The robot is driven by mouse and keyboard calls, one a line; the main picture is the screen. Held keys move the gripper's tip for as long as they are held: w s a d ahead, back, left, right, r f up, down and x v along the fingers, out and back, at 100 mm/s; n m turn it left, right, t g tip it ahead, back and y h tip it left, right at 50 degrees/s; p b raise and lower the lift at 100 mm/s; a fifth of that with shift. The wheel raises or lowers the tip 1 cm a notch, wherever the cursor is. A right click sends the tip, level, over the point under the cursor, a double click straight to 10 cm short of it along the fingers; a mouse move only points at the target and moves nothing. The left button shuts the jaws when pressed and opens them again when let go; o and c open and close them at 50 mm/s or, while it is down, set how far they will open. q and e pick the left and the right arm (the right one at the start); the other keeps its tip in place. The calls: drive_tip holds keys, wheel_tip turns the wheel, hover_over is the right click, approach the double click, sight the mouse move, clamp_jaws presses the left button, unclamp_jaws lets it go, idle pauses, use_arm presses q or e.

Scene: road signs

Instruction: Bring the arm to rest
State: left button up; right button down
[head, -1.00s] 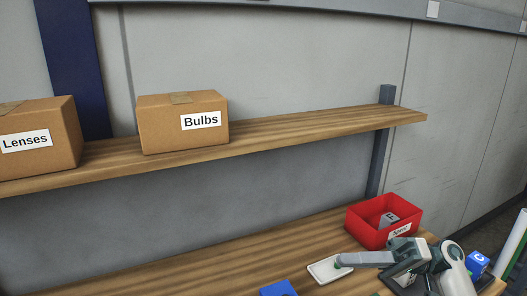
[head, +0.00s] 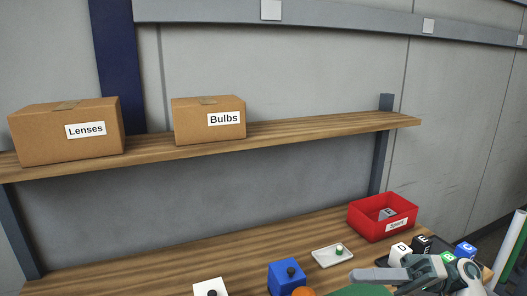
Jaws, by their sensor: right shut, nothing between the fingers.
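My right gripper (head: 358,275) reaches in from the lower right, its fingers pointing left above the front of the workbench (head: 235,254). It is shut and empty. A white dish (head: 321,262) with a small green knob-like piece (head: 340,250) lies just behind it, apart from the fingers. My left gripper is not in view.
A red bin (head: 370,227) holds a grey block. Lettered blocks (head: 400,251) sit in a dark tray at right, partly hidden by my arm. A blue block (head: 284,278) and white piece (head: 208,288) stand in front. Boxes (head: 65,135) (head: 208,122) occupy the shelf.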

drive_tip(key=s+a+f+m+t+h, duration=0.1)
drive_tip(key=s+a+f+h, duration=0.25)
drive_tip(key=f, duration=0.65)
drive_tip(key=s+a+f+m+t+h, duration=0.1)
drive_tip(key=s+a+f+h, duration=0.3)
drive_tip(key=f, duration=0.6)
drive_tip(key=s+f+t+h, duration=0.1)
drive_tip(key=s+f+h, duration=0.1)
drive_tip(key=s+f, duration=0.5)
drive_tip(key=s+d+f+m+t+h, duration=0.1)
drive_tip(key=s+d+f+h, duration=0.4)
drive_tip(key=s, duration=0.2)
drive_tip(key=s+d+f+m+t+h, duration=0.1)
drive_tip(key=s+d+f+h, duration=0.35)
drive_tip(key=s, duration=0.25)
wheel_tip(320, 180, down, 29)
drive_tip(key=s+g, duration=0.1)
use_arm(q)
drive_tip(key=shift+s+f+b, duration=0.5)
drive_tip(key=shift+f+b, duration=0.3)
use_arm(e)
drive_tip(key=s+d+f+g, duration=0.1)
drive_tip(key=s+d+f, duration=0.2)
drive_tip(key=s+f, duration=1.4)
drive_tip(key=shift+s+f+g+h, duration=0.3)
drive_tip(key=shift+s+h, duration=0.1)
drive_tip(key=shift+s, duration=0.15)
